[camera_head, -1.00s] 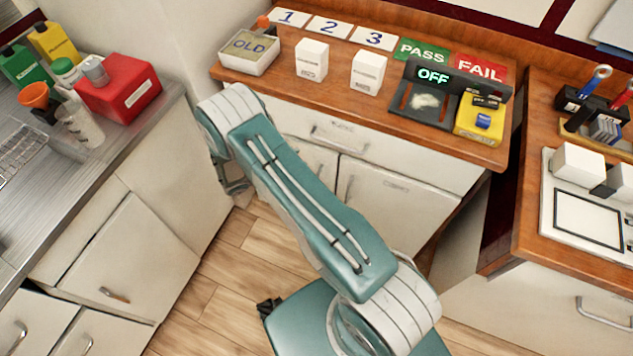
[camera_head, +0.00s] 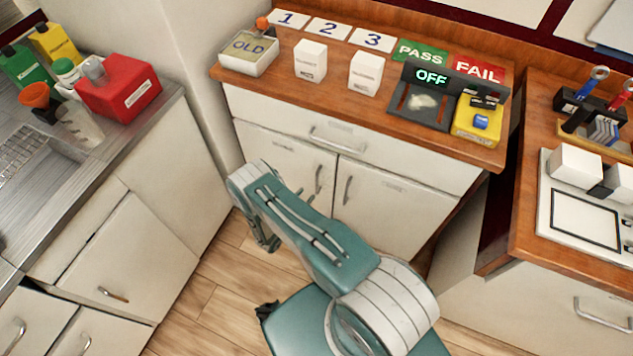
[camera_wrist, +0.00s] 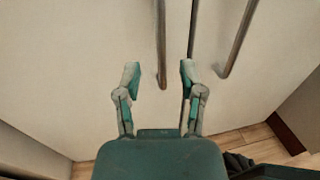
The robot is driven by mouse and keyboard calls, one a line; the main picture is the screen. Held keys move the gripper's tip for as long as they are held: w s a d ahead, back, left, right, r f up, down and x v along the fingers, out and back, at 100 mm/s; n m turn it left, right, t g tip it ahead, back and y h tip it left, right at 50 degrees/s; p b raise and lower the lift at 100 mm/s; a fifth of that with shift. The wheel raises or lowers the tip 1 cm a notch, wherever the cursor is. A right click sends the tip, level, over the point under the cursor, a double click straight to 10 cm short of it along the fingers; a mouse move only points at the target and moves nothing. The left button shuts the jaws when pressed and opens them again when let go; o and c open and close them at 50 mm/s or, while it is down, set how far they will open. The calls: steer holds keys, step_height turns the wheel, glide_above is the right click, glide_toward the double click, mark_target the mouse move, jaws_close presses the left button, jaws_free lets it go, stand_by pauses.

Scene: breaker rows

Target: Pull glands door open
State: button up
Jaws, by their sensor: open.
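Two cream cupboard doors sit side by side under the drawer, both shut. The left door (camera_head: 270,165) has a small label and an upright handle (camera_head: 318,180); the right door (camera_head: 395,215) has its own label and handle (camera_head: 347,190). I cannot read which label says glands. In the wrist view my gripper (camera_wrist: 160,76) is open, and the left door's handle (camera_wrist: 161,45) appears between its fingertips. I cannot tell the remaining depth or any contact. The right door's handle (camera_wrist: 238,40) is outside the right finger. In the head view the arm mostly hides my gripper.
A drawer (camera_head: 350,140) spans above the doors. The wooden counter (camera_head: 290,88) holds an OLD tray (camera_head: 250,52), white boxes and a scale. A metal-topped cabinet (camera_head: 150,240) stands close on the left, another counter on the right. Wooden floor (camera_head: 225,290) shows between.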

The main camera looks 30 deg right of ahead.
mark_target(317, 182)
steer(key=x, duration=0.6)
steer(key=shift+w+d, duration=0.2)
steer(key=shift+d, duration=0.2)
steer(key=shift+c, duration=0.3)
jaws_close()
